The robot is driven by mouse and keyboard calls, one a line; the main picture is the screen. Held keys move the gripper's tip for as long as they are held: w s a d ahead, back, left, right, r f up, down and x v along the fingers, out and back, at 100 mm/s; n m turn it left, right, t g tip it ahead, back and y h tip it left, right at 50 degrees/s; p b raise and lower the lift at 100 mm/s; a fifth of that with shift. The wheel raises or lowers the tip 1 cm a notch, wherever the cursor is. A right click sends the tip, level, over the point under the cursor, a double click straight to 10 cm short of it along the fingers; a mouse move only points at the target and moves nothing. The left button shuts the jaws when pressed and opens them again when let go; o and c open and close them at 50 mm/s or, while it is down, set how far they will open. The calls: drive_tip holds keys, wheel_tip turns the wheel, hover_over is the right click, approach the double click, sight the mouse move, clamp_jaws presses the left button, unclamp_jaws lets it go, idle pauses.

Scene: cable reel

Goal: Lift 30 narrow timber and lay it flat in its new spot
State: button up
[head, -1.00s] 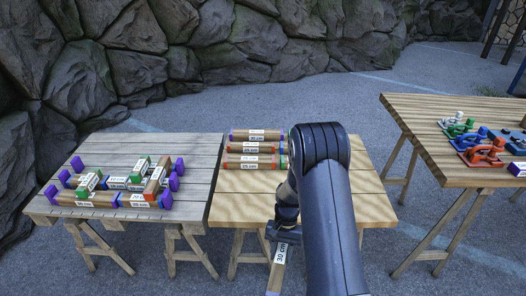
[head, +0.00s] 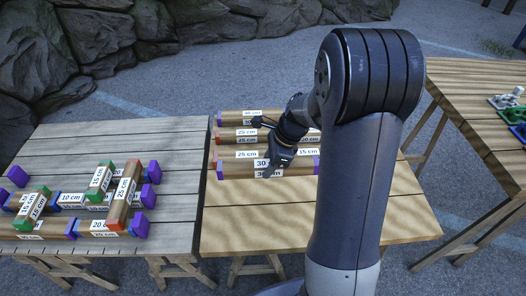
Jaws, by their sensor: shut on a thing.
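The 30 cm timber (head: 240,171) is a narrow brown bar with purple ends. It lies level and crosswise at the front of the timber rows on the light wooden table (head: 300,212). My gripper (head: 279,163) is shut on it near its middle, from above. I cannot tell whether the timber touches the table or hangs just over it. My arm hides part of the rows to the right.
Behind the held timber lie rows of timbers, including a 25 cm one (head: 236,155) close by. The table's front half is clear. A grey table (head: 95,150) at left bears a stacked timber frame (head: 100,228). Another table (head: 465,90) with coloured tools stands at right.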

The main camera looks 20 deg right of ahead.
drive_tip(key=shift+w, duration=0.1)
wheel_tip(320, 180, down, 8)
drive_tip(key=b, duration=0.8)
drive_tip(key=shift+r, duration=0.1)
drive_tip(key=shift+f+b, duration=1)
drive_tip(key=shift+f, duration=1.15)
drive_tip(key=shift+f, duration=0.3)
drive_tip(key=o, duration=1.2)
drive_tip(key=p+v, duration=0.3)
drive_tip(key=v, duration=0.7)
drive_tip(key=shift+r, duration=0.4)
